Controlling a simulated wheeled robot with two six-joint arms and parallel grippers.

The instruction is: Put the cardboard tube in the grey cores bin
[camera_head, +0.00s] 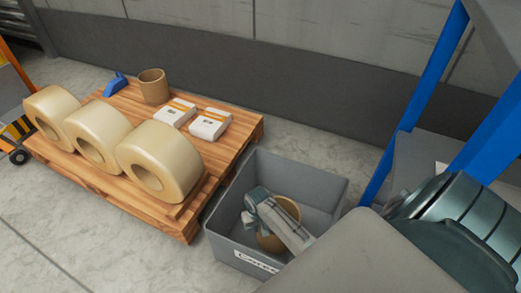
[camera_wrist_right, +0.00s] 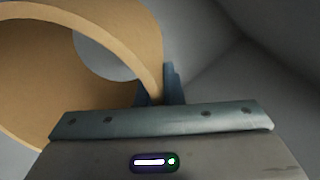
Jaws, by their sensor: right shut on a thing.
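The cardboard tube (camera_head: 287,206) is a tan, open hollow cylinder inside the grey cores bin (camera_head: 318,180), which stands on the floor right of the pallet. My right gripper (camera_head: 253,212) reaches down into the bin and is shut on the tube's wall. In the right wrist view the tube (camera_wrist_right: 60,75) fills the upper left, with its rim running between the two dark fingers (camera_wrist_right: 160,90). The arm partly covers the tube in the head view. I cannot tell whether the tube touches the bin floor. My left gripper is not in view.
A wooden pallet (camera_head: 225,160) holds several large cream rolls (camera_head: 165,155), another tan cylinder (camera_head: 153,87), white packets (camera_head: 210,124) and a blue tool (camera_head: 116,84). A blue-posted rack (camera_head: 425,85) stands right of the bin. Bare floor lies at front left.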

